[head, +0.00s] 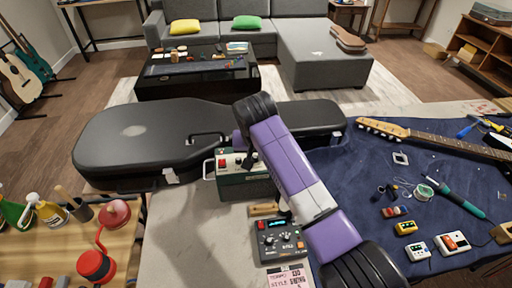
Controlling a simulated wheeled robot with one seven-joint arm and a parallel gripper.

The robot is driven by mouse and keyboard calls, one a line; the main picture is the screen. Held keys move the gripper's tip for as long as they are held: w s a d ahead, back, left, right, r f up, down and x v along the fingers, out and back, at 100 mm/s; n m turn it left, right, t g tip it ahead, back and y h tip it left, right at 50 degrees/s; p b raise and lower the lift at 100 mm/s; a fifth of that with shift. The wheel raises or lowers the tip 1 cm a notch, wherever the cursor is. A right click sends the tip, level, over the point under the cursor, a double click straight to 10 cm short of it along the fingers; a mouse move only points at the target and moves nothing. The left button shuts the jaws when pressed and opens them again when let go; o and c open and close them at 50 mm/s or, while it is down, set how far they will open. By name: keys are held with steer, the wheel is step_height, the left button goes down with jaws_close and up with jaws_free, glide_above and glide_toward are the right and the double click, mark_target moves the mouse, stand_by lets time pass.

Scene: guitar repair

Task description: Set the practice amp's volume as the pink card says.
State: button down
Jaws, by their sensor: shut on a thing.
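The practice amp (240,189) is a dark green box with a light handle on its left side, standing just in front of the black guitar case. Its pale top panel (229,164) carries red knobs. My gripper (250,162) points down at the right part of this panel and is shut on what looks like an amp knob. The fingers and my purple arm hide the knob and its marks. A pale pink card (287,279) with dark printed lines lies at the bottom centre; I can partly read "TEMPO" and "STYLE".
A dark control unit (281,240) with a display and knobs stands between amp and card. The black guitar case (150,140) lies behind. A blue mat (360,170) at right holds a guitar neck, soldering iron and small pedals. The grey top left of the unit is clear.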

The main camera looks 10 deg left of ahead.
steer(key=m, duration=0.2)
steer(key=m+h, duration=0.1)
steer(key=shift+a+m, duration=0.25)
steer(key=shift+m, duration=0.05)
steer(key=shift+m+h+b, duration=0.4)
steer(key=shift+m+h, duration=0.4)
steer(key=shift+m, duration=1.1)
steer(key=shift+w, duration=0.1)
steer(key=c, duration=1.3)
jaws_free()
steer(key=shift+g, duration=0.3)
steer(key=shift+c, duration=0.2)
steer(key=v, duration=0.7)
steer(key=shift+a+r, duration=0.15)
steer(key=shift+r, duration=0.2)
